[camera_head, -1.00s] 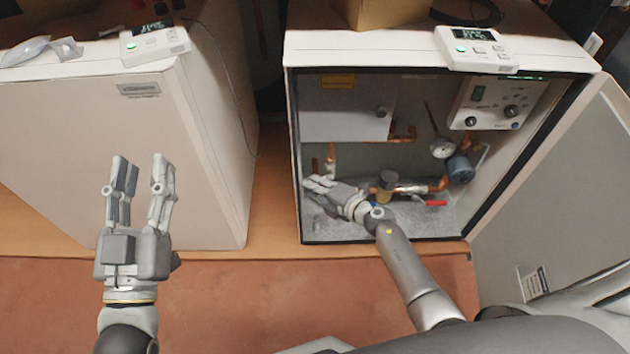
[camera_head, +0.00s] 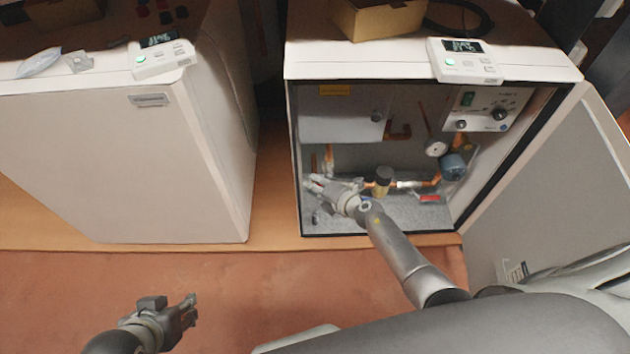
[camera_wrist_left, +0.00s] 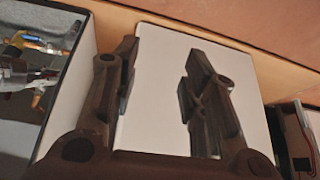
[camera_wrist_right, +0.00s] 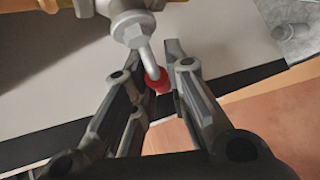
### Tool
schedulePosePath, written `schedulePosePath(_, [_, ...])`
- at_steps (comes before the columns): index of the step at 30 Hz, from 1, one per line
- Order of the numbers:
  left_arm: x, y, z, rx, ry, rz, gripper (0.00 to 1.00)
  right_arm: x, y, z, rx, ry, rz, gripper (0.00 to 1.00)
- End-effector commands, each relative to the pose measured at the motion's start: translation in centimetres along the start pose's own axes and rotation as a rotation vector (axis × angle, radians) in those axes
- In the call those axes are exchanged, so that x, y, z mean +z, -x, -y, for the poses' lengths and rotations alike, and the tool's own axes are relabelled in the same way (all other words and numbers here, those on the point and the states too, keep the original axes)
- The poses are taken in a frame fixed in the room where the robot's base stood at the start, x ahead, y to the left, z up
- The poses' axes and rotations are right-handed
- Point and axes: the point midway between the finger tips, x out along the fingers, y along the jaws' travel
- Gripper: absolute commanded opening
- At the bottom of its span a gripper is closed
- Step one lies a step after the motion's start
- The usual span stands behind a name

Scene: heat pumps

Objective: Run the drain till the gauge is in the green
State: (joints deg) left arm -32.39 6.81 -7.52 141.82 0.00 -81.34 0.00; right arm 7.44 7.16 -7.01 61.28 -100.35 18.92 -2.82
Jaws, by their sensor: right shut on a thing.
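My right gripper (camera_head: 322,186) is inside the open heat pump cabinet (camera_head: 297,160), low on the left. In the right wrist view its fingers (camera_wrist_right: 172,72) are shut on the drain lever (camera_wrist_right: 153,62), a bent metal lever with a red tip. The lever hangs from a metal valve body (camera_wrist_right: 132,28) on a brass pipe. The round white gauge (camera_head: 437,147) is on the right inside the cabinet; its needle and green zone are too small to read. My left gripper (camera_head: 190,312) is open and empty over the floor at lower left; its spread fingers show in the left wrist view (camera_wrist_left: 160,75).
A red-handled valve (camera_head: 429,198), a black-capped brass fitting (camera_head: 384,177) and a blue pump (camera_head: 453,166) sit right of my right gripper. The cabinet door (camera_head: 545,180) stands open at right. A closed unit (camera_head: 120,170) stands at left. The floor between is clear.

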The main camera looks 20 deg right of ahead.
Motion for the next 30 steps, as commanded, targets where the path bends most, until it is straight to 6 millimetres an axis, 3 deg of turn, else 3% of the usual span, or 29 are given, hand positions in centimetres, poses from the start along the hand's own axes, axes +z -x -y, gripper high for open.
schedulePosePath(3, [3.6, 1.4, 0.4, -0.008, 0.006, 0.168, 0.40, 0.1, 0.2, 0.2, -0.027, 0.020, 0.006, 0.00])
schedulePosePath(4, [3.8, 1.7, 0.5, -0.009, 0.006, 0.184, 0.40, 0.1, 0.2, 0.2, -0.032, 0.026, 0.007, 0.00])
schedulePosePath(14, [2.8, 2.9, 0.5, -0.008, 0.006, 0.174, 0.40, 0.1, 0.2, 0.6, -0.084, 0.079, 0.021, 0.00])
schedulePosePath(21, [3.6, -0.9, 0.3, -0.004, 0.004, 0.193, 0.40, 0.2, 0.1, 0.8, -0.111, 0.105, 0.030, 0.00])
schedulePosePath(30, [4.2, -2.9, 0.2, -0.002, 0.003, 0.200, 0.40, 0.1, 0.1, 1.0, -0.126, 0.121, 0.033, 0.00])
